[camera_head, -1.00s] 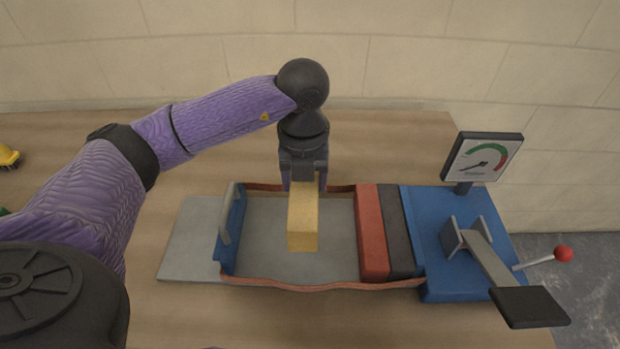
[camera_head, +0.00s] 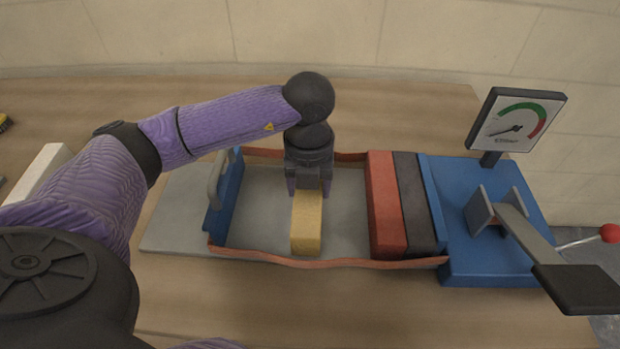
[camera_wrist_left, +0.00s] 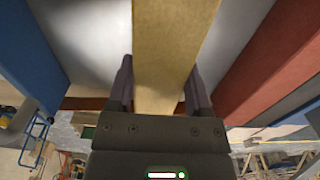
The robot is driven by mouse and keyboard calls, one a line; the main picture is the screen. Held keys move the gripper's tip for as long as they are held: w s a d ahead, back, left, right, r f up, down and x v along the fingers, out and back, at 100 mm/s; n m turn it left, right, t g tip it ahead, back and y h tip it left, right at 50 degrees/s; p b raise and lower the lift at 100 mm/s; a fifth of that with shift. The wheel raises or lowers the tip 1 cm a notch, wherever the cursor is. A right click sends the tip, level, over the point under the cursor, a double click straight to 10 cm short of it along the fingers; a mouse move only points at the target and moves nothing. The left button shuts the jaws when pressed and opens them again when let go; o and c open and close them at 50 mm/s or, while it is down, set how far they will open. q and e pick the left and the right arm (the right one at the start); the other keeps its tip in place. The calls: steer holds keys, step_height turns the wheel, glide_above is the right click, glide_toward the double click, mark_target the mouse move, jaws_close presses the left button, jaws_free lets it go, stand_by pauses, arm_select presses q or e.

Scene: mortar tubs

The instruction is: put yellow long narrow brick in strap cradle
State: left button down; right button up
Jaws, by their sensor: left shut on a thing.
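The yellow long narrow brick (camera_head: 307,222) is in my left gripper (camera_head: 309,190), which is shut on its far end. The brick also fills the middle of the left wrist view (camera_wrist_left: 168,50), between the two fingers (camera_wrist_left: 160,90). It is inside the outline of the strap cradle, over the grey bed (camera_head: 262,215). I cannot tell whether its underside touches the bed. The orange strap (camera_head: 330,263) runs along the cradle's near and far sides. A red brick (camera_head: 386,205) and a dark grey brick (camera_head: 416,205) stand side by side at the cradle's right end. My right gripper is not in view.
A blue end plate with a handle (camera_head: 226,195) closes the cradle's left side. Bare grey bed lies on both sides of the yellow brick.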

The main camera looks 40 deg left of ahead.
arm_select(q)
steer(key=shift+f, duration=0.15)
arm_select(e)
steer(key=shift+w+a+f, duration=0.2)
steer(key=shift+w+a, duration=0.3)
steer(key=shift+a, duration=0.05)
arm_select(q)
steer(key=shift+f, duration=0.15)
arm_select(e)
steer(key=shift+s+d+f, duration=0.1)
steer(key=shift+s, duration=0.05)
arm_select(q)
steer(key=shift+f, duration=0.1)
steer(key=shift+c, duration=2.1)
jaws_free()
steer(key=shift+b, duration=0.3)
steer(key=o, duration=0.4)
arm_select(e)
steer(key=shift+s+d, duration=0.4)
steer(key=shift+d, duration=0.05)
